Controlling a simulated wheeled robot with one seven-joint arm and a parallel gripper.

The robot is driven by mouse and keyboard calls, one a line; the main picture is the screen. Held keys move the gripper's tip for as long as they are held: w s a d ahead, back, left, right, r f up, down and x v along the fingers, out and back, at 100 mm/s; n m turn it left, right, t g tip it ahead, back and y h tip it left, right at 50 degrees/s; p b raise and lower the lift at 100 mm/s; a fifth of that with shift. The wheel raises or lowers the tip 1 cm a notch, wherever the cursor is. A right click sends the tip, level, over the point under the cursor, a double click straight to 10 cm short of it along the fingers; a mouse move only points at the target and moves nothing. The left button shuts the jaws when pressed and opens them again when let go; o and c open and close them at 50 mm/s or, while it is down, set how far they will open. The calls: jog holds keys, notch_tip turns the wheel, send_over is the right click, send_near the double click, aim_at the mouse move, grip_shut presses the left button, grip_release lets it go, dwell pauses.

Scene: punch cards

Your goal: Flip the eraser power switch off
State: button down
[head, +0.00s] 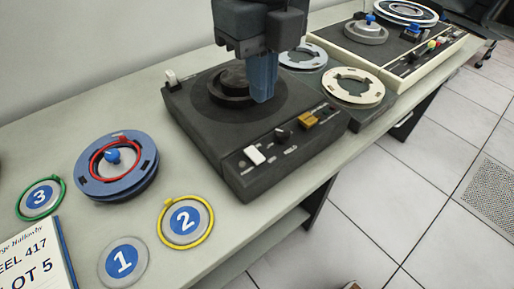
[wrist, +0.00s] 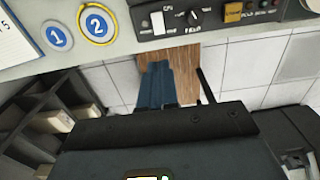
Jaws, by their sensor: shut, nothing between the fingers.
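The eraser (head: 215,140) is a dark box on the bench with a round black hub on top. Its front panel has a white rocker switch (head: 254,155), a black knob (head: 283,135) and an amber button (head: 307,119). Small labels by them are unreadable, and which way the rocker is set is hard to tell. In the wrist view the rocker (wrist: 158,22) shows at the top. My gripper (head: 262,98) has blue fingers, shut and empty, hanging over the eraser's top in the head view. In the wrist view the fingers (wrist: 158,66) appear below the panel, apart from the rocker.
A lever (head: 171,78) stands at the eraser's back left corner. A blue reel (head: 115,170) and numbered discs, including disc 2 (head: 186,220), lie to the left. A cream-edged machine (head: 400,50) and reels (head: 354,88) are at right. Open floor (head: 400,190) lies before the bench.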

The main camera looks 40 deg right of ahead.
aim_at(260, 160)
notch_tip(260, 160, down, 14)
jog(key=shift+f+b, duration=0.1)
jog(key=shift+b, duration=0.2)
dwell(0.5)
